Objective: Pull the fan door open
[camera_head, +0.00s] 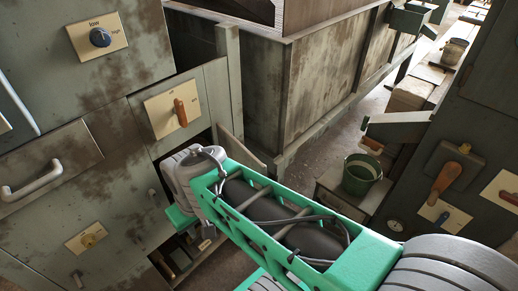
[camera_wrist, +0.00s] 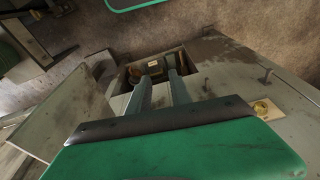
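In the wrist view, an opening (camera_wrist: 133,82) in the grey-green cabinet front has dark and brownish parts inside. A flat grey-green panel (camera_wrist: 65,122) stands out beside it on the left, seemingly the fan door swung outward. My gripper (camera_wrist: 159,77) points at the opening, with its two grey fingers apart and nothing clearly held between them. I cannot tell whether the fingertips are inside the opening or touch anything. In the head view, my arm covers most of this area, and the opening (camera_head: 183,253) shows only in part below my wrist. The fingers are hidden there.
A large bin (camera_head: 325,75) stands behind. A green bucket (camera_head: 361,174) is at right.

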